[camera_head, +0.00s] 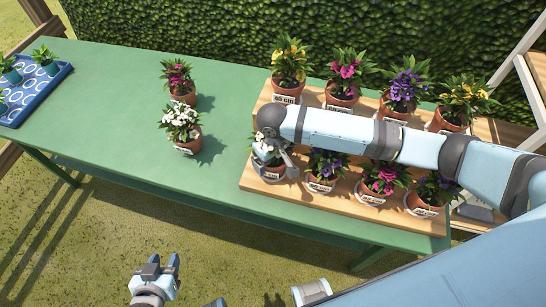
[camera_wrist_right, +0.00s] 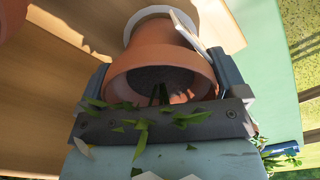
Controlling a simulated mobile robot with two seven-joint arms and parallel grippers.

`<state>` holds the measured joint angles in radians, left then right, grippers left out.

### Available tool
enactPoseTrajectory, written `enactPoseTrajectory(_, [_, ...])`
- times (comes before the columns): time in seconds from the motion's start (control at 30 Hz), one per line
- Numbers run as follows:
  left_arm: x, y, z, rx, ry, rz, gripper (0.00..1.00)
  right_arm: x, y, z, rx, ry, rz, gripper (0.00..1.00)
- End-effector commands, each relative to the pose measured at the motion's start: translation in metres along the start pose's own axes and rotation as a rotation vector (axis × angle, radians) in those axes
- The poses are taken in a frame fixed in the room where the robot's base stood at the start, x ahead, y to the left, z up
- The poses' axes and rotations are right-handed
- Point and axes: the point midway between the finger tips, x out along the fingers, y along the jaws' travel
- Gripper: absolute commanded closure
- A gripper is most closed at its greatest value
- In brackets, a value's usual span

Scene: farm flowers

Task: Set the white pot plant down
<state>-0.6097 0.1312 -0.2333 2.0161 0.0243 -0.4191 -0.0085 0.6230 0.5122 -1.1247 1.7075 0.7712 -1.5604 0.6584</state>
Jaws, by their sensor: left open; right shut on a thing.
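The white pot plant (camera_head: 266,158) is at the front left corner of the wooden stand (camera_head: 253,186), partly hidden under my right arm. My right gripper (camera_head: 278,146) is shut on its terracotta pot. In the right wrist view the pot (camera_wrist_right: 160,55) sits between the two fingers of the right gripper (camera_wrist_right: 160,75), with its base at a white ring (camera_wrist_right: 150,14) on the wood. I cannot tell whether the base touches the board. Leaves and white petals show in front of the pot. My left gripper (camera_head: 157,266) is open and empty, in front of the table.
Another white-flowered plant (camera_head: 181,123) and a magenta one (camera_head: 180,81) stand on the green table (camera_head: 110,110). Several potted plants with yellow, pink and purple flowers fill the stand. A blue tray (camera_head: 40,96) with seedlings lies far left. The table's left middle is clear.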

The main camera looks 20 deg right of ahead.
Motion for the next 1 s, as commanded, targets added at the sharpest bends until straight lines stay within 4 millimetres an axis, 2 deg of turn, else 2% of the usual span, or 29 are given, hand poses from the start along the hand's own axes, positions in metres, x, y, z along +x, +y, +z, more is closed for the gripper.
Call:
enactPoseTrajectory(0.1, [-0.002,0.000,-0.002,0.000,0.000,0.000,0.57,0.002,0.000,0.000,0.000,0.000,0.000,0.47])
enactPoseTrajectory(0.13, [-0.001,0.000,-0.001,0.001,0.000,0.000,0.57,0.002,0.000,0.000,0.000,-0.001,0.000,0.02])
enactPoseTrajectory(0.17, [-0.001,0.000,-0.001,0.001,0.000,0.000,0.57,0.002,0.000,0.000,0.000,0.000,0.000,0.00])
enactPoseTrajectory(0.47, [0.000,0.000,0.000,0.000,-0.001,0.001,0.57,-0.004,0.000,0.000,0.000,0.002,0.000,0.00])
enactPoseTrajectory(0.57, [-0.001,0.001,-0.001,0.001,-0.001,0.001,0.57,-0.019,0.000,-0.001,0.001,0.003,0.000,0.00])
enactPoseTrajectory(0.8, [-0.004,0.001,-0.004,0.004,0.002,0.001,0.57,-0.070,0.000,-0.001,-0.001,0.003,-0.001,0.00])
enactPoseTrajectory(1.0, [-0.004,0.001,-0.005,0.007,0.004,0.000,0.57,-0.105,0.000,-0.001,0.001,0.002,-0.001,0.00])
